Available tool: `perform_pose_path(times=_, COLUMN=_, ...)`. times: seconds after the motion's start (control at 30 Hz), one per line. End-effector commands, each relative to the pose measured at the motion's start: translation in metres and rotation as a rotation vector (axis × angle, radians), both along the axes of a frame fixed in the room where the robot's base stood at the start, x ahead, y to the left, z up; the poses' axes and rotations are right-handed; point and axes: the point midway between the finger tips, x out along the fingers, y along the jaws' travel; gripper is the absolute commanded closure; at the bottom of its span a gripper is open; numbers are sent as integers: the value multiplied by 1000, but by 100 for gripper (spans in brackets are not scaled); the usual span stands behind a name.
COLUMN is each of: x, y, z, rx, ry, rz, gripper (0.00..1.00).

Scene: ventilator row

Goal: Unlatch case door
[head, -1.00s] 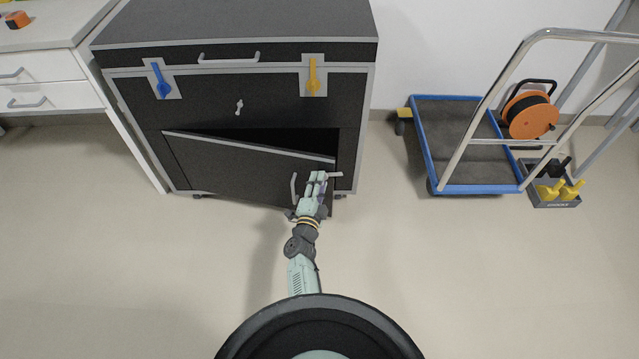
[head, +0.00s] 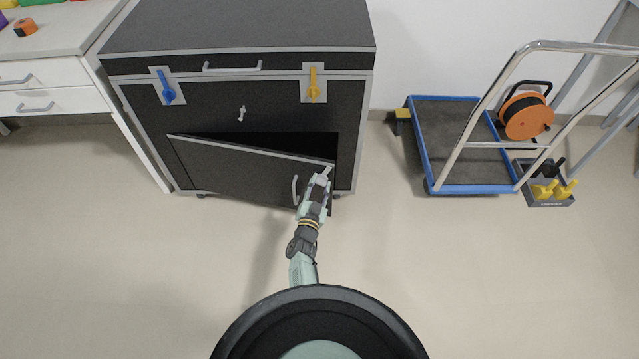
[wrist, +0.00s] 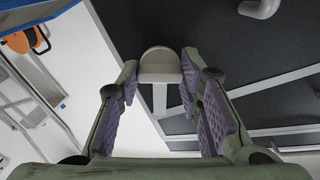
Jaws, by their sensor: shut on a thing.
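The black case (head: 240,90) stands against the wall. Its lower door (head: 240,165) stands ajar, tilted out at the right, with a dark gap above its top edge. A grey bar handle (head: 294,188) is on the door's right part. A small light grey latch lever (head: 327,171) shows near the door's upper right corner, slanting up to the right. My gripper (head: 320,182) is at this lever, just right of the bar handle. In the wrist view the lever's rounded grey head (wrist: 160,66) sits between my purple-padded fingers, which are shut on it. Its mount is partly hidden.
Blue (head: 167,88) and yellow (head: 314,86) latches and a small grey catch (head: 241,113) are on the case front. A trolley (head: 450,150) with an orange reel (head: 526,115) is at right. A white drawer desk (head: 50,75) is at left. Floor in front is clear.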

Motion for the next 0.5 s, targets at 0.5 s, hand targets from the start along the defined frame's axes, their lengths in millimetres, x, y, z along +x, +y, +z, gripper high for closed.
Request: perform_pose_path(times=0.5, x=0, y=0, z=1, rx=-319, ry=75, rz=0, gripper=100)
